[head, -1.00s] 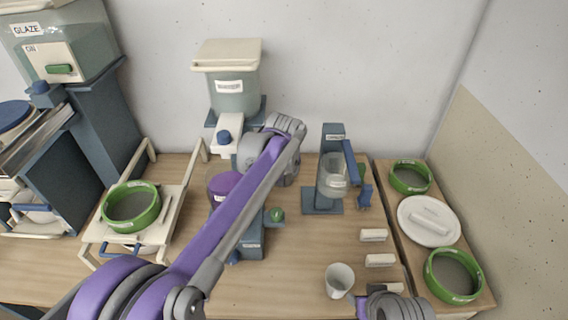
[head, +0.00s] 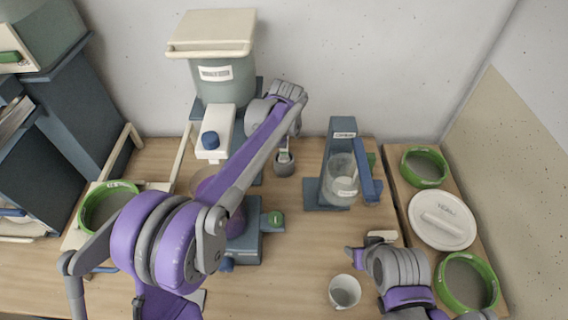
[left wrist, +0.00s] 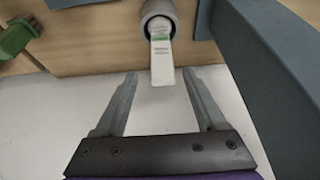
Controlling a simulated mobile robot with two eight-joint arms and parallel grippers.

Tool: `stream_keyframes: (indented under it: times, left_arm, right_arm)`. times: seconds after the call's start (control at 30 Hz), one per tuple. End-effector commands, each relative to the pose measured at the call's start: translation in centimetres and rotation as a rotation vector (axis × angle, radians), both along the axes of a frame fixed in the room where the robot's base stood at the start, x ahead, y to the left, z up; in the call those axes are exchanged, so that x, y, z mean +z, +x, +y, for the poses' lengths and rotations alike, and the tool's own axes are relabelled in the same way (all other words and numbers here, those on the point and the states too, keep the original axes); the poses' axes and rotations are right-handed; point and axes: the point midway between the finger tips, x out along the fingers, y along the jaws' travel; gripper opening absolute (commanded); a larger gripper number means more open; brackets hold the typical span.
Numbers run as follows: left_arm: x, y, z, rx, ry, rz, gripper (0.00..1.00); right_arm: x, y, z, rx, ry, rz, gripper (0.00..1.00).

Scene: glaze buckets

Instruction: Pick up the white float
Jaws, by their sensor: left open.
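A slim white piece with a green band (left wrist: 161,62), which looks like the white float, stands in a small grey round holder (left wrist: 158,12) in the left wrist view. In the head view the holder (head: 284,168) is just below my left wrist, with the white piece's top partly hidden. My left gripper (left wrist: 160,74) is open. Its two fingers lie on either side of the white piece's near end, with gaps on both sides and no visible contact. My right gripper (head: 362,250) is at the lower right, near a white block; its jaws are unclear.
A blue stand with a clear cup (head: 342,180) is right of the holder. A blue-based device (head: 243,240) and a purple container are to the left. A white cup (head: 345,291) stands in front. Green-rimmed bowls and a white lid (head: 441,219) sit on the right.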

Motion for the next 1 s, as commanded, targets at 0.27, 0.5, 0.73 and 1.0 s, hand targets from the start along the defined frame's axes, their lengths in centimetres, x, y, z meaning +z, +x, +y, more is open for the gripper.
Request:
stream_keyframes:
  times: [0.27,0.5,0.73,1.0]
  left_arm:
    - [-3.2,1.5,0.4,0.000,0.000,-0.001,0.72]
    - [-4.8,2.0,0.3,-0.001,0.000,0.000,0.72]
    - [-4.8,2.0,0.3,-0.001,0.000,0.000,0.62]
    - [-4.8,2.0,0.3,0.000,0.000,0.000,0.13]
  right_arm:
    - [0.7,0.3,0.0,0.000,0.000,-0.005,0.50]
    - [0.7,0.3,0.0,0.000,0.000,-0.006,0.50]
    - [0.7,0.3,0.0,0.000,0.000,-0.005,0.50]
    - [0.7,0.3,0.0,0.000,0.000,-0.005,0.50]
